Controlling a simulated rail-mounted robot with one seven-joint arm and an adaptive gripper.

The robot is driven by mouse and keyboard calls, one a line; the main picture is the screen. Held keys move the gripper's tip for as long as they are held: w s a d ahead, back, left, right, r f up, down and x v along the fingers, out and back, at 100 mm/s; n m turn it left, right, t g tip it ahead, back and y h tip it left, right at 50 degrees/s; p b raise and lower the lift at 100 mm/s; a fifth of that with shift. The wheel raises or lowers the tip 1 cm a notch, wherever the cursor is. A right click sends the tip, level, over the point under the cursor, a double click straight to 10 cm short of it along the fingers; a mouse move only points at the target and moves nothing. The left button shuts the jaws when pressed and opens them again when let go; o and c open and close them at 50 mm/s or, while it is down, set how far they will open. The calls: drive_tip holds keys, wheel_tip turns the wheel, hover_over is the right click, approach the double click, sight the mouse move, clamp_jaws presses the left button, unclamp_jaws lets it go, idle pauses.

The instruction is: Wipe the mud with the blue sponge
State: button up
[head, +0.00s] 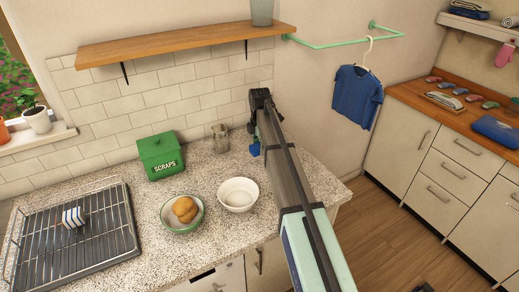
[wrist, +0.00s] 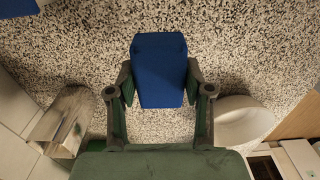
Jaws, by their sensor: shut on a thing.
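The blue sponge (wrist: 160,70) is between the two fingers of my gripper (wrist: 160,88) in the wrist view, over the speckled counter. My gripper is shut on it. In the head view, a small blue part of the sponge (head: 254,150) shows beside the far end of my arm, low over the counter near the tiled wall. My arm hides much of that area. I cannot tell whether the sponge touches the counter. I cannot make out any mud in either view.
A white bowl (head: 238,194) and a glass jar (head: 220,138) stand close to my gripper. A wooden shelf (head: 180,46) hangs above.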

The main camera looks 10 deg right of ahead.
drive_tip(key=shift+r+p, duration=0.35)
drive_tip(key=shift+r, duration=0.6)
drive_tip(key=shift+f, duration=0.1)
